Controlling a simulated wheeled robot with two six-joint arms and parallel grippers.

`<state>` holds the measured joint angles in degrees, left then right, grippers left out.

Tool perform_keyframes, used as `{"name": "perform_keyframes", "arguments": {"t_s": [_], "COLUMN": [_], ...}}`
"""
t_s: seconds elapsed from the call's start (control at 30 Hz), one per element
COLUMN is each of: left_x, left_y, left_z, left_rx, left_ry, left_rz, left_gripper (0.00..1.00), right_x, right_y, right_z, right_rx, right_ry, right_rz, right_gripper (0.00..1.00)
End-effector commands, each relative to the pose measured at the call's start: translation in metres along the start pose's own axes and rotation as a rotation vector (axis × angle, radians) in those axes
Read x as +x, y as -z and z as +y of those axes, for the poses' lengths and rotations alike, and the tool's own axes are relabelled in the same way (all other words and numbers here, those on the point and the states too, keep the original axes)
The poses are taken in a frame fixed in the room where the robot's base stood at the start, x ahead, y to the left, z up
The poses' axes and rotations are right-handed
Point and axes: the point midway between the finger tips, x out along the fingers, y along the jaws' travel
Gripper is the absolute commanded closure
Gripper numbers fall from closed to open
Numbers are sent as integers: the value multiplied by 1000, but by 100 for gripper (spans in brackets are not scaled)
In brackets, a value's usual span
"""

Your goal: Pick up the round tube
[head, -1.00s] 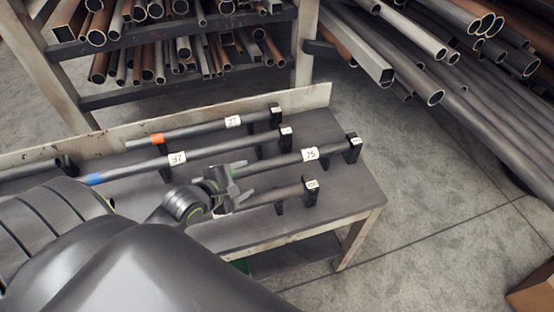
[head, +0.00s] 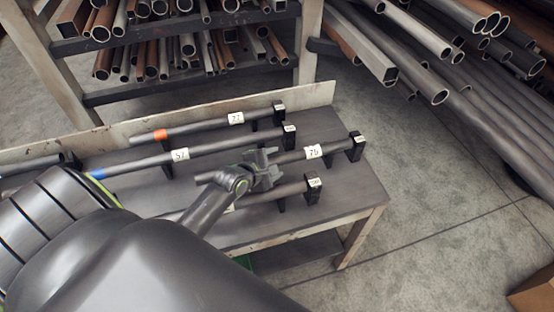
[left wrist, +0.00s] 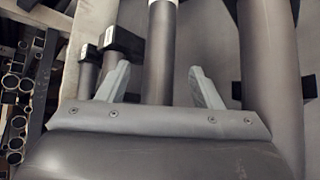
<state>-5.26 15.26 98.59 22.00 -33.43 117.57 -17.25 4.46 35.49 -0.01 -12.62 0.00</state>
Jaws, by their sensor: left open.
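Several grey round tubes lie on black supports on the bench. One has an orange band (head: 190,128), and one has a blue band and a label reading 57 (head: 215,147). A third tube (head: 290,156) has a label that looks like 76, and a shorter front tube (head: 265,196) ends in a black support. My left gripper (head: 272,168) is open over the third tube and covers part of it. In the left wrist view, a tube (left wrist: 160,50) runs between the two spread fingers (left wrist: 157,75), with gaps on both sides. My right gripper is not in view.
The bench (head: 345,185) has a raised back ledge (head: 310,97). A rack (head: 180,88) of stacked pipes stands behind it. Long pipes (head: 470,105) jut out at the upper right. The floor (head: 430,230) to the right is clear. A cardboard box (head: 535,290) is at lower right.

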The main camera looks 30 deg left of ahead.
Motion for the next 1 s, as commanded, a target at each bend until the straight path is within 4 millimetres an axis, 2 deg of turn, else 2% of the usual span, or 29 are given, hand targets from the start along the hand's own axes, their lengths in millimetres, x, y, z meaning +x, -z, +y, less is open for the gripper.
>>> {"name": "perform_keyframes", "arguments": {"t_s": [0.1,0.23,0.57,1.0], "left_x": [16,27,31,30], "left_y": [-1,-1,-1,0], "left_z": [1,1,0,0], "left_rx": [0,-1,0,0], "left_ry": [1,-1,0,0], "left_rz": [0,0,1,1], "left_gripper": [41,41,42,100], "right_x": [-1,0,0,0], "right_y": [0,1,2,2], "right_z": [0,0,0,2], "right_rx": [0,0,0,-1], "right_ry": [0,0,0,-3], "right_rz": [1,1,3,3], "right_gripper": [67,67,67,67]}}
